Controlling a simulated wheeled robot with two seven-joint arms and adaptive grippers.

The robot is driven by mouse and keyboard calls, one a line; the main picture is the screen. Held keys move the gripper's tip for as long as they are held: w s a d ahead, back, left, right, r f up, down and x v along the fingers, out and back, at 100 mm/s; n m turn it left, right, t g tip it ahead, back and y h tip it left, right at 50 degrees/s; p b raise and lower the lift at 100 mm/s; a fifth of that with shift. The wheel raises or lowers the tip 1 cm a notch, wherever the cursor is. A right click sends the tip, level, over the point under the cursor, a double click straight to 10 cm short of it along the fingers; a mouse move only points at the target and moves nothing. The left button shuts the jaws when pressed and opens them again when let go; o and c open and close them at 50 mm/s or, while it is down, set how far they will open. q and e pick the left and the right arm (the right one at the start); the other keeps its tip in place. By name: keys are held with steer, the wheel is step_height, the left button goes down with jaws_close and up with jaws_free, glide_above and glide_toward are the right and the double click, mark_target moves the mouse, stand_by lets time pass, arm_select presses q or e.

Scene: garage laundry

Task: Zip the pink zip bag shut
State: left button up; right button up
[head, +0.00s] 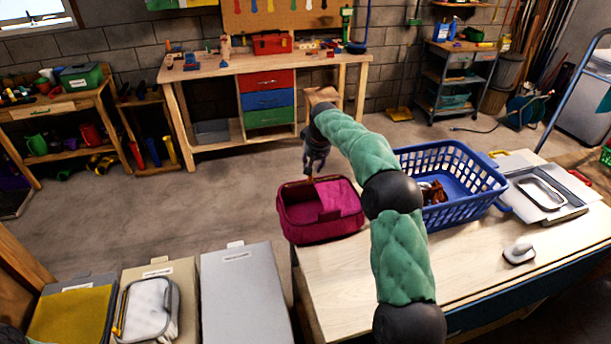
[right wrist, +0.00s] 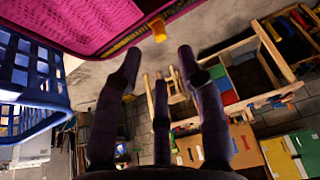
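The pink zip bag (head: 315,230) stands on the left end of the wooden table, its top showing a dark red hollow at left and a brighter pink panel at right. My right gripper (head: 313,172) points down at the bag's far edge. In the right wrist view the right gripper (right wrist: 160,58) has its fingers spread, just short of the orange tab, with nothing between them. My left gripper is not in view.
A blue laundry basket (head: 455,180) with a brown item stands right of the bag, behind my right arm. The front tabletop is clear.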

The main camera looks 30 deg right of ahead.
steer(key=b+x, duration=0.1)
steer(key=x, duration=0.6)
steer(key=shift+w, duration=0.1)
